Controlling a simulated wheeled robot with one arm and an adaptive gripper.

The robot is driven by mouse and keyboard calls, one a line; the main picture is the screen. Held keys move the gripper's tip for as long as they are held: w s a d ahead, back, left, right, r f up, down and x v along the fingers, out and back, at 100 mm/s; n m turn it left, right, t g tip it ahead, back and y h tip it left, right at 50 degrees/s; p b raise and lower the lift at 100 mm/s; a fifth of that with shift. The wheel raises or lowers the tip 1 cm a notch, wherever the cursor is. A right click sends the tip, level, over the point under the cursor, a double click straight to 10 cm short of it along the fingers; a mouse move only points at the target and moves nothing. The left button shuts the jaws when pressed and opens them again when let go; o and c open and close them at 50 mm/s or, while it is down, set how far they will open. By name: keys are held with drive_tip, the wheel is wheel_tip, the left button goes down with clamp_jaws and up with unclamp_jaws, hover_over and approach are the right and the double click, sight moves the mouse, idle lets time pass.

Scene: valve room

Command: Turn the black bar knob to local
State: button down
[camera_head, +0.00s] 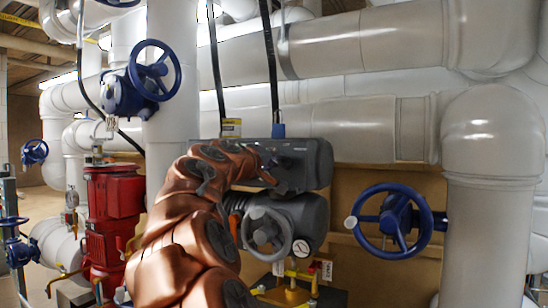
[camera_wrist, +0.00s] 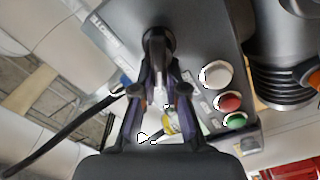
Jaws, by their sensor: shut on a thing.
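The black bar knob (camera_wrist: 157,44) sits on the face of a dark grey control box (camera_wrist: 205,22) in the wrist view. My gripper (camera_wrist: 159,68) is shut on the knob, with one finger on each side of it. Its fingers hide part of the knob, and I cannot read which position it points to. A pale label strip with small lettering runs along the box face left of the knob. In the head view my copper arm reaches the control box (camera_head: 305,160), and the arm hides the knob there.
White (camera_wrist: 216,74), red (camera_wrist: 229,102) and green (camera_wrist: 236,121) buttons sit close to my gripper on the box. Below the box is a grey handwheel (camera_head: 266,232). A blue handwheel (camera_head: 392,222) stands right, and white pipes surround the box.

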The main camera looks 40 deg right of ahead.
drive_tip(key=shift+f, duration=0.15)
drive_tip(key=c, duration=1.2)
unclamp_jaws()
drive_tip(key=shift+a, duration=0.1)
drive_tip(key=v, duration=1.1)
drive_tip(key=shift+s+a, duration=0.15)
drive_tip(key=shift+a, duration=0.25)
